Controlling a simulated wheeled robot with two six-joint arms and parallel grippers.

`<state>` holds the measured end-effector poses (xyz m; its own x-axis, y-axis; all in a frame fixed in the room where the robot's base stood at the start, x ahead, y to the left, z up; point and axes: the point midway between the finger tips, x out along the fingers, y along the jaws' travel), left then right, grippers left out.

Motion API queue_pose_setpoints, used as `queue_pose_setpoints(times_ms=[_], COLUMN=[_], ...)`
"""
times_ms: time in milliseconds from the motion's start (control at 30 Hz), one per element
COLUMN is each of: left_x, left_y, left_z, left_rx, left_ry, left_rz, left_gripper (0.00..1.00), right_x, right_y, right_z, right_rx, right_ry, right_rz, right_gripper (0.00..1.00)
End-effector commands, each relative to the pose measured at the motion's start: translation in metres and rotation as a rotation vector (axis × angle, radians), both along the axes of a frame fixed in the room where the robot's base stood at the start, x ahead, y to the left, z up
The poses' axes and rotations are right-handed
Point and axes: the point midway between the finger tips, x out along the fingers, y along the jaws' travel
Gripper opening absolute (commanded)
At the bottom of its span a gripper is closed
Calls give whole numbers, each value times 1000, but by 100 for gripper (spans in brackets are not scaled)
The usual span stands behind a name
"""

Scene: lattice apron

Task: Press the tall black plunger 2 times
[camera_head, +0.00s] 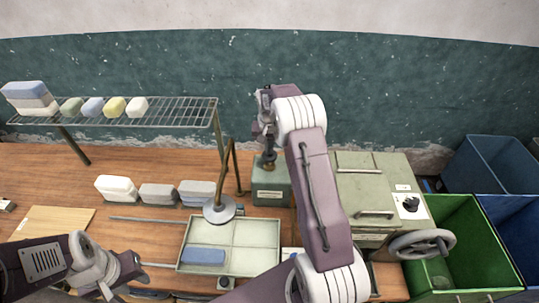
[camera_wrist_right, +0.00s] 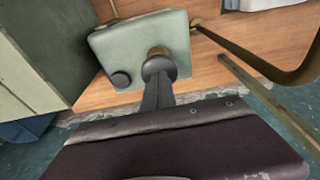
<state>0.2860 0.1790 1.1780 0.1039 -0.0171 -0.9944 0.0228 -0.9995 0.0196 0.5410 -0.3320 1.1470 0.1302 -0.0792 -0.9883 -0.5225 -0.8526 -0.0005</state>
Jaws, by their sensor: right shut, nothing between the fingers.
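The tall black plunger (camera_wrist_right: 158,66) has a round dark head over a brass collar on top of a pale green box (camera_wrist_right: 120,45). In the head view the box (camera_head: 270,196) stands on the bench, with the plunger (camera_head: 268,163) on it. My right gripper (camera_head: 267,148) is shut and empty, pointing down right above the plunger. In the wrist view its fingertips (camera_wrist_right: 158,84) overlap the plunger's head; I cannot tell if they touch. A lower black button (camera_wrist_right: 121,79) sits on the same box. My left gripper (camera_head: 128,280) is open and empty at the lower left.
A brass-coloured stand (camera_head: 228,170) with a round base is close left of the box. A green machine (camera_head: 375,185) with a handwheel stands to the right. A divided tray (camera_head: 260,235) lies in front. A wire rack (camera_head: 170,110) with several blocks is at the left.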

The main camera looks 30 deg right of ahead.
Motion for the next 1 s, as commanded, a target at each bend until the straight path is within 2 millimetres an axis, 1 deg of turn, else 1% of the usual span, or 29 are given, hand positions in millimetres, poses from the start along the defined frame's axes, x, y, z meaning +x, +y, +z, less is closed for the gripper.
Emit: queue_pose_setpoints(times_ms=[33,333,467,833,1000], left_x=[0,0,0,0,0], left_y=[0,0,0,0,0], left_z=[-3,-11,-7,24,23], left_rx=[0,0,0,0,0], left_ry=[0,0,0,0,0], left_rz=[0,0,0,0,0], left_gripper=[36,36,36,36,36], right_x=[-1,-1,-1,-1,-1], right_y=[0,1,1,1,1], right_z=[-6,-19,-14,22,21], right_rx=[1,1,2,2,1], right_ry=[4,4,5,5,4], right_rz=[0,0,0,0,0], right_gripper=[0,0,0,0,0])
